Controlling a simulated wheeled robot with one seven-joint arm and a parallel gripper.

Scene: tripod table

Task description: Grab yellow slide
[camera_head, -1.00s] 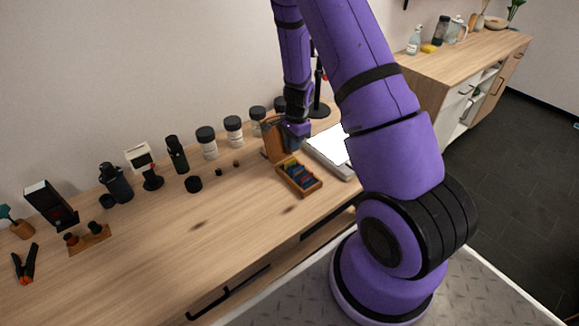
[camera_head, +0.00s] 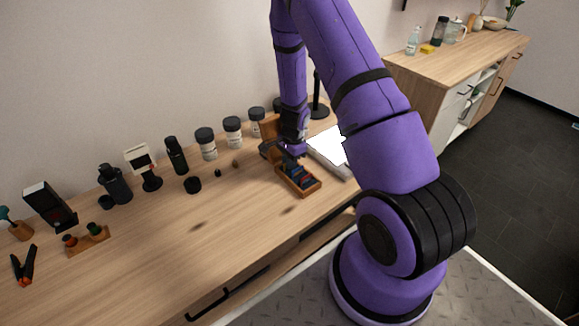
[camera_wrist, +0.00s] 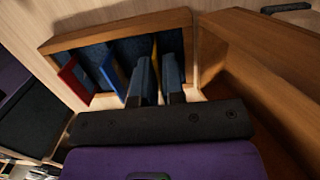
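The open wooden slide box (camera_head: 308,191) stands on the table, with several coloured slides in it. In the wrist view, the box (camera_wrist: 68,42) holds a red slide (camera_wrist: 68,76), a blue slide (camera_wrist: 108,71) and a thin yellow slide edge (camera_wrist: 154,47). My gripper (camera_wrist: 157,68) reaches down into the box, its two fingers a small gap apart. The yellow edge shows between the fingertips; whether they touch it cannot be told. My gripper (camera_head: 288,161) is over the back part of the box in the head view. Lower slide parts are hidden by the fingers.
The box's raised wooden lid (camera_wrist: 270,60) stands close beside my gripper. A white lit panel (camera_head: 328,146) lies right of the box. Lidded jars (camera_head: 206,143) stand along the wall. The table front left of the box is clear.

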